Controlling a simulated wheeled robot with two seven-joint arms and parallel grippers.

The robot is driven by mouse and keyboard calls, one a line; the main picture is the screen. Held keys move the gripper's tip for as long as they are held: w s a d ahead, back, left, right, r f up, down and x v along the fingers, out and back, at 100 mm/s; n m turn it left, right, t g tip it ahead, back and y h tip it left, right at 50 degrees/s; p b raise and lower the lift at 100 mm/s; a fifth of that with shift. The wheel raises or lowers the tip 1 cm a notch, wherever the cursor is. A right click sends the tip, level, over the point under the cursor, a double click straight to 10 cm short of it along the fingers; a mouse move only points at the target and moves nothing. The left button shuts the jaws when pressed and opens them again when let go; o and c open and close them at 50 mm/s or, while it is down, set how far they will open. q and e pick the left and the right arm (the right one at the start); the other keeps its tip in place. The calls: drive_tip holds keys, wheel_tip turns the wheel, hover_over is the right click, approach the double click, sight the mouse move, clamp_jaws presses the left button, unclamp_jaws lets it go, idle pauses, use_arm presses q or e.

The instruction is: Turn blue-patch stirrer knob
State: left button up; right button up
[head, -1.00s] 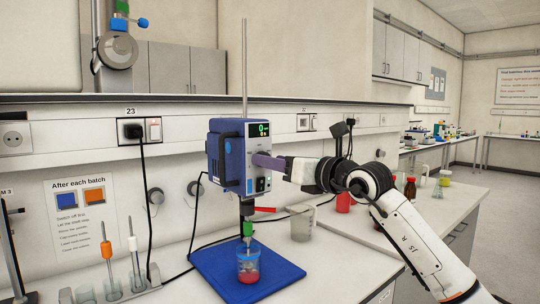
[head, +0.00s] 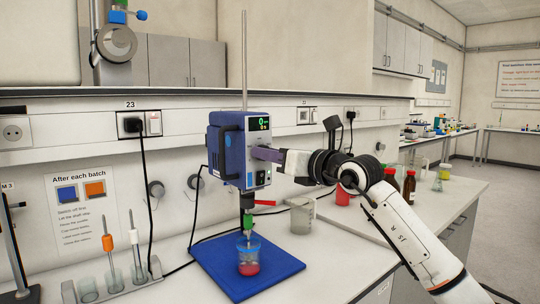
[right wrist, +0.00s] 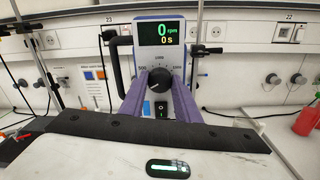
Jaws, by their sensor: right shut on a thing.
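The blue stirrer (head: 228,150) hangs on a steel rod above a blue base plate (head: 275,268). Its display (right wrist: 163,33) reads 0 rpm and 0 s. A blue patch (head: 249,180) is on its front, low on the left. The black knob (right wrist: 160,78) with a white pointer line sits below the display; in the head view my gripper hides it. My right gripper (right wrist: 160,84) has its purple fingers on either side of the knob and is shut on it. My left gripper is not in view.
A rack (head: 110,292) with orange and white handled tools stands at the front left. A glass beaker (head: 302,216), a red container (head: 343,195) and brown bottles (head: 409,188) stand to the right. A black power cable (head: 150,200) hangs down the wall.

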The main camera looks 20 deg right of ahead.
drive_tip(key=shift+f, duration=0.1)
drive_tip(key=shift+f+m+t+h+p, duration=0.15)
drive_tip(key=shift+m+p, duration=0.6)
drive_tip(key=shift+m, duration=3.7)
drive_tip(key=shift+r+m+t+h+p, duration=0.15)
drive_tip(key=shift+m+p, duration=0.6)
drive_tip(key=shift+m, duration=3.7)
drive_tip(key=shift+f, duration=0.1)
drive_tip(key=o, duration=1)
drive_tip(key=shift+o, duration=0.2)
